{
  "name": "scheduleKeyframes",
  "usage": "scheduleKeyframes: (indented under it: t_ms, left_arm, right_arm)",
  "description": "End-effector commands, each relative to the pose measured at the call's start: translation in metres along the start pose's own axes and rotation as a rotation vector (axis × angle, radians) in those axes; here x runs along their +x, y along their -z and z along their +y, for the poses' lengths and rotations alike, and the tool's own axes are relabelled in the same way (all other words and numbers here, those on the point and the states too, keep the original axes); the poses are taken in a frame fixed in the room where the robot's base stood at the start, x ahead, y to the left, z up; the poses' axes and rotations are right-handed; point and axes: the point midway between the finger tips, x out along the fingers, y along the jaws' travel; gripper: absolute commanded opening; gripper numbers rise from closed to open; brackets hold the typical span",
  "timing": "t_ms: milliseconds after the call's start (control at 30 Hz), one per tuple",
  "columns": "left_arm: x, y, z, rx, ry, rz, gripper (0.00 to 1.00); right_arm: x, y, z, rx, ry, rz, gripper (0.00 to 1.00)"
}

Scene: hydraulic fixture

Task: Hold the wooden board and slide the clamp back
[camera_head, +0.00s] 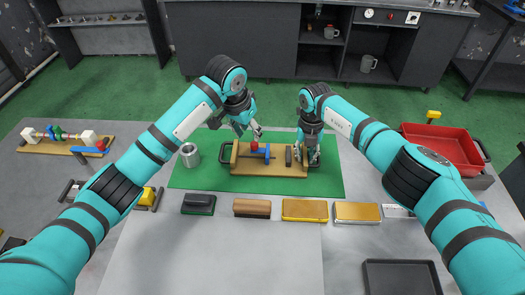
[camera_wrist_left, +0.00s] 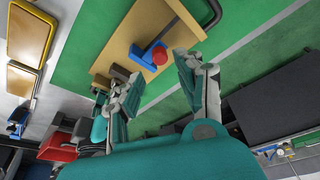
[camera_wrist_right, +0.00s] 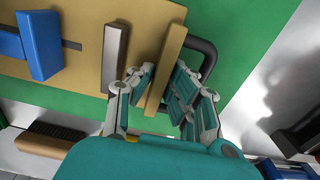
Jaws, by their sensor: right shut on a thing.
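The wooden board (camera_head: 270,171) lies on the green mat, with raised wooden ends and dark handles. A blue clamp (camera_head: 264,151) with a red knob (camera_head: 254,146) sits on it; both show in the left wrist view, clamp (camera_wrist_left: 150,60) and knob (camera_wrist_left: 160,57). A grey block (camera_head: 289,156) stands right of the clamp. My left gripper (camera_head: 249,134) is open and empty above the board's far side; its fingers (camera_wrist_left: 155,85) are apart, with the knob beyond them. My right gripper (camera_head: 312,158) is shut on the board's right end; that upright wooden end (camera_wrist_right: 165,75) passes between its fingers.
A metal cylinder (camera_head: 190,154) stands left of the board. A dark block (camera_head: 198,203), a brush (camera_head: 252,208) and yellow blocks (camera_head: 304,210) line the near side. A red tray (camera_head: 445,150) is at the right. The front middle of the table (camera_head: 215,255) is clear.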

Motion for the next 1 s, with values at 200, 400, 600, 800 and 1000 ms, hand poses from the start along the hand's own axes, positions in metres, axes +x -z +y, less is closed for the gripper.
scheduleKeyframes:
  t_ms: [200, 400, 600, 800, 1000]
  left_arm:
    - [0.022, -0.001, 0.000, -0.007, 0.000, -0.002, 0.37]
    - [0.048, -0.001, 0.001, -0.006, -0.001, -0.003, 0.37]
    - [0.064, 0.000, 0.000, -0.004, 0.000, -0.001, 0.37]
    - [0.068, 0.000, 0.000, -0.003, 0.001, -0.001, 0.37]
    - [0.068, 0.000, 0.000, -0.003, 0.000, -0.001, 0.35]
  right_arm:
    - [0.000, 0.000, 0.000, 0.000, 0.000, -0.001, 0.00]
    - [-0.001, 0.000, 0.000, 0.000, 0.000, -0.001, 0.00]
    - [-0.001, 0.000, 0.000, 0.000, 0.000, -0.001, 0.00]
    - [-0.001, 0.000, 0.000, 0.000, 0.000, -0.001, 0.00]
    - [-0.001, 0.000, 0.000, 0.000, -0.001, -0.001, 0.00]
